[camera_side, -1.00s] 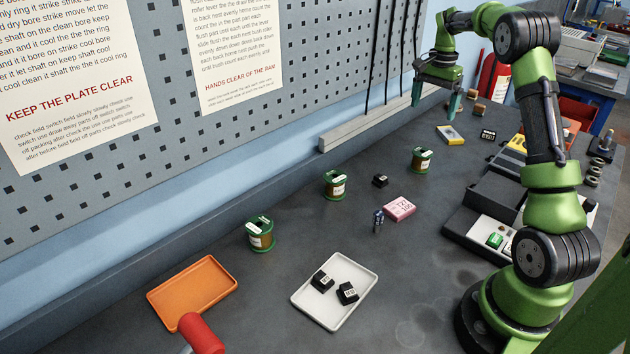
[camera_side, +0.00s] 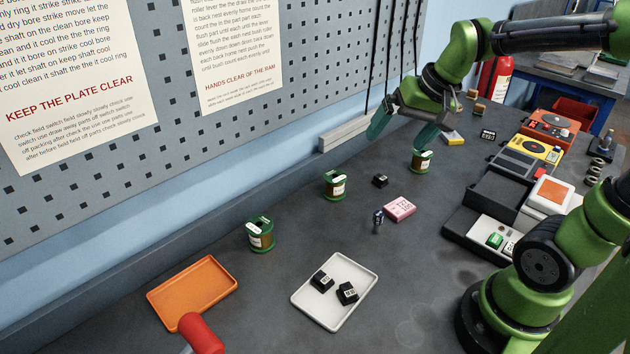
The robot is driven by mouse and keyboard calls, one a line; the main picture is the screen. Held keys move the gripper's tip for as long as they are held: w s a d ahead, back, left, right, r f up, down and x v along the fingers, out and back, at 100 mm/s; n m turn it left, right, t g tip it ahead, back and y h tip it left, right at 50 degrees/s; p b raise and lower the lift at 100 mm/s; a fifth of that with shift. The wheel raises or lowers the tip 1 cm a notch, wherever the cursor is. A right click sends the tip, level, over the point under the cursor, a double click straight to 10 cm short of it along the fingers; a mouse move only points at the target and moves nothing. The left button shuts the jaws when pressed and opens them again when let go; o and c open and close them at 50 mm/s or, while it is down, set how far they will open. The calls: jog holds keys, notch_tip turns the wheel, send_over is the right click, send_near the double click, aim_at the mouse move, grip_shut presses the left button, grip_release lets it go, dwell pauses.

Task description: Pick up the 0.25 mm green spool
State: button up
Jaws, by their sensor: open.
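Three spools with green rims stand upright in a row on the dark bench: a near spool (camera_side: 261,236), a middle spool (camera_side: 335,186) and a far spool (camera_side: 421,162). Each carries a white label, but the print is too small to tell which is 0.25 mm. My gripper (camera_side: 402,138) is open and empty, with its teal fingers spread wide apart. It hangs in the air, and in the picture its right finger is just above the far spool. None of the spools is between the fingers.
A pink box (camera_side: 399,208), a small dark figure (camera_side: 378,222) and a black block (camera_side: 380,181) sit near the spools.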

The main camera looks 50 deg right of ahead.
jog(key=s+a+n, duration=0.1)
jog(key=s+a, duration=0.1)
jog(key=s+a+n+t, duration=0.1)
jog(key=s+a, duration=0.1)
jog(key=a, duration=0.1)
jog(key=s+a+n+y, duration=0.1)
jog(key=s+a, duration=0.1)
jog(key=a, duration=0.1)
jog(key=shift+s+r+t, duration=0.2)
jog(key=shift+s+t, duration=0.1)
jog(key=shift+t, duration=0.1)
jog(key=shift+c, duration=0.2)
jog(key=shift+s+a+r+n, duration=0.1)
jog(key=shift+a+r+n, duration=0.2)
jog(key=shift+a+r, duration=0.1)
jog(key=c, duration=0.3)
jog(key=shift+c, duration=0.2)
